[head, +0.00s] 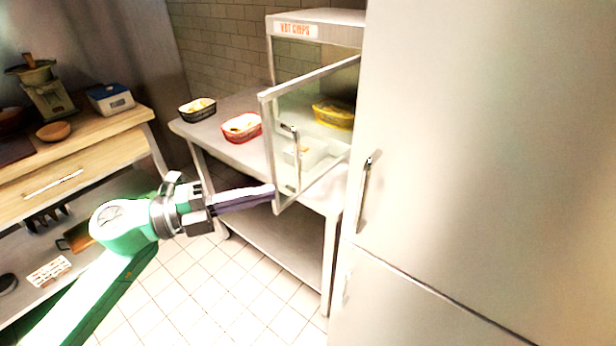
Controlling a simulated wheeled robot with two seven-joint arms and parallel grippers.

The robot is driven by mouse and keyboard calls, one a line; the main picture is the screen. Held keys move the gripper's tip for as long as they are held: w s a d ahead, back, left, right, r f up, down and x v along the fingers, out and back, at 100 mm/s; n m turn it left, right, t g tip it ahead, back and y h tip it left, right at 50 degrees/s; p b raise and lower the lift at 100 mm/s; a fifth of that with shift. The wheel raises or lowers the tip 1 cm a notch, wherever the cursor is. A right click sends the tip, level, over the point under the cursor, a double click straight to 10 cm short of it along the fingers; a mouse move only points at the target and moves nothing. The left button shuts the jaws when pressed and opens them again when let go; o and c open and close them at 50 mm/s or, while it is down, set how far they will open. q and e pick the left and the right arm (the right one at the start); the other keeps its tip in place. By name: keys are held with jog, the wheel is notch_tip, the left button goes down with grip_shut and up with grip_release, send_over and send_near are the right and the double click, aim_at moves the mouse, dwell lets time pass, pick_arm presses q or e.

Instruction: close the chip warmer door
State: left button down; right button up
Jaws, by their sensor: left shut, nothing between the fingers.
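The chip warmer (317,16) is a metal cabinet with a "HOT CHIPS" label, standing on a steel table beside the fridge. Its framed glass door (267,130) stands open, swung out toward me, with a handle (291,140) on it. Inside the warmer a yellow basket (334,114) and a pale container (307,152) show, partly through the glass. My left gripper (272,193) is shut and empty, its fingertips at the lower left edge of the door frame. I cannot tell whether they touch it. My right gripper is not in view.
A red basket (241,127) and a black basket (197,109) stand on the steel table (262,160) left of the door. The large fridge (480,140) blocks the right side. A wooden counter (78,146) with a scale stands at left. The tiled floor between is clear.

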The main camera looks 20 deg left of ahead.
aim_at(291, 171)
pick_arm(q)
jog(key=w+d+p, duration=0.1)
jog(key=w, duration=0.1)
jog(key=w+d+p, duration=0.1)
jog(key=w+p, duration=0.1)
jog(key=w, duration=0.1)
jog(key=w+d+p, duration=0.1)
jog(key=w, duration=0.2)
jog(key=shift+f+p, duration=0.1)
jog(key=shift+p, duration=0.25)
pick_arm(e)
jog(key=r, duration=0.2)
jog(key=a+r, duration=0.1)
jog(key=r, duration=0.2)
pick_arm(q)
jog(key=shift+d, duration=0.2)
jog(key=shift+a, duration=0.1)
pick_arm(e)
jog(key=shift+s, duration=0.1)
